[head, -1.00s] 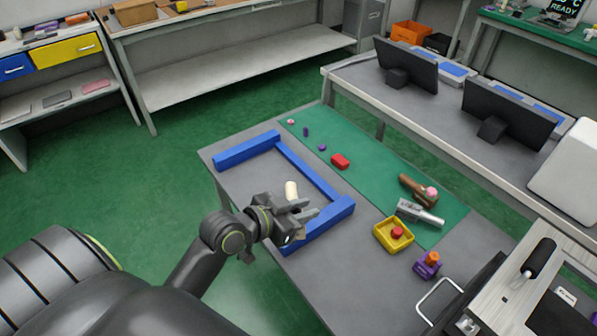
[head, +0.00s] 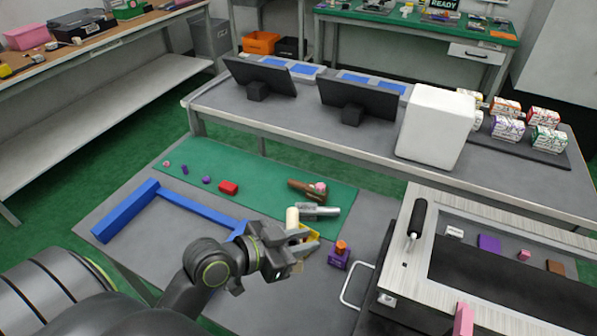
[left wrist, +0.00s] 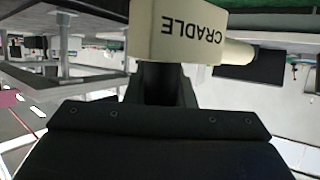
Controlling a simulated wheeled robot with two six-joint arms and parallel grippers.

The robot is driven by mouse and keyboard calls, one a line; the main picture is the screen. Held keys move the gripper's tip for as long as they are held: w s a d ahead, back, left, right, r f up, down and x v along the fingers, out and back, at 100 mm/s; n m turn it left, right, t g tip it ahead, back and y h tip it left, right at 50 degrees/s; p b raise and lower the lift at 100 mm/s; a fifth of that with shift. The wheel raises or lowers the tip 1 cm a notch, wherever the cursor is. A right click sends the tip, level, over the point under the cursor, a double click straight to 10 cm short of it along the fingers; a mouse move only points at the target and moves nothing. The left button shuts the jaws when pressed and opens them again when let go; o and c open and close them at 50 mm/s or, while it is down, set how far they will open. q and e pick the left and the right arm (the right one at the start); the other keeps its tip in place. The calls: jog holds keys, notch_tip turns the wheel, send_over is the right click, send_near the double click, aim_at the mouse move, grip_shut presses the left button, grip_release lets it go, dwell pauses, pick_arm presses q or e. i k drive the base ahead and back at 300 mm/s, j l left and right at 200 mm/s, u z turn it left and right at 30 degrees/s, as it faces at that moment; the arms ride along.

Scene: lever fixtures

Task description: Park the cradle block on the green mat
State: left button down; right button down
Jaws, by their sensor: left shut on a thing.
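The cream cradle block (head: 292,216) stands up from the jaws of my left gripper (head: 304,243) in the head view. My left gripper is shut on it and holds it over the grey table, in front of the near edge of the green mat (head: 265,176). In the left wrist view the block (left wrist: 190,32) fills the top middle, with the word CRADLE upside down on its face. How high the block is above the table is hard to tell. My right gripper is not in view.
A red block (head: 228,187), a brown piece (head: 305,189) and a silver piece (head: 318,210) lie on the mat. Blue rails (head: 125,211) lie at left. Mat space between red and brown pieces is bare.

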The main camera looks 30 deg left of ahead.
aim_at(264, 167)
jog(key=j+z, duration=0.35)
jog(key=j, duration=0.3)
jog(key=j+z, duration=0.35)
jog(key=j, duration=0.35)
jog(key=k+j+z, duration=0.15)
jog(key=j+z, duration=0.2)
jog(key=j, duration=0.25)
jog(key=k+j, duration=0.1)
jog(key=j, duration=0.3)
jog(key=k+j, duration=0.1)
jog(key=j, duration=0.3)
jog(key=k+j, duration=0.1)
jog(key=j, duration=0.3)
